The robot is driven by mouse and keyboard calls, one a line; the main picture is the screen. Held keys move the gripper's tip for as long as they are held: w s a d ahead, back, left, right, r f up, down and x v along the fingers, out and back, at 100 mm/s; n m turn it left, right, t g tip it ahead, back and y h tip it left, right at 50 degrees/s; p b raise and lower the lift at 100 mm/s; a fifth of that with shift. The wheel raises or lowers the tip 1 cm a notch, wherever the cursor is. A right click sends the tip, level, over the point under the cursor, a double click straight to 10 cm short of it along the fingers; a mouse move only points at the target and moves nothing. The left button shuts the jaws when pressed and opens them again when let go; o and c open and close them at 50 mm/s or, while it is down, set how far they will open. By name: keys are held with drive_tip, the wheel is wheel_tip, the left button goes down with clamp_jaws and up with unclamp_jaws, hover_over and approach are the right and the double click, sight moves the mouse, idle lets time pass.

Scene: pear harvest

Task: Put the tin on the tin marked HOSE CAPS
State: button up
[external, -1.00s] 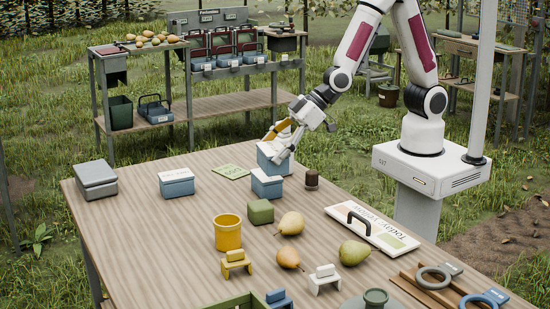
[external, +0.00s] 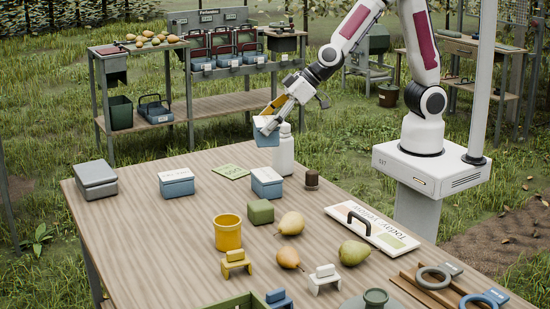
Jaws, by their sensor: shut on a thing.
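My gripper (external: 271,117) is shut on a blue tin (external: 266,137) with a pale lid and holds it raised at the far side of the table, slightly tilted. Two similar blue tins with white labelled lids stand on the table: one tin at the left (external: 177,186), and one tin nearer the middle (external: 267,187), below and in front of the held tin. The lettering on their lids is too small to read, so I cannot tell which is marked HOSE CAPS. A grey-blue tin (external: 96,180) stands at the far left.
A white bottle (external: 284,155) stands close beside the held tin. A green card (external: 231,172), a brown stopper (external: 312,179) and a green block (external: 260,211) lie near the middle tin. A yellow cup (external: 228,233) and several pears are further forward. Free tabletop surrounds the left tin.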

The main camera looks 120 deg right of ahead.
sight(266, 141)
drive_tip(key=shift+f, duration=0.15)
drive_tip(key=shift+f, duration=2.75)
drive_tip(key=shift+f, duration=2.1)
drive_tip(key=shift+f, duration=0.15)
drive_tip(key=o, duration=1.3)
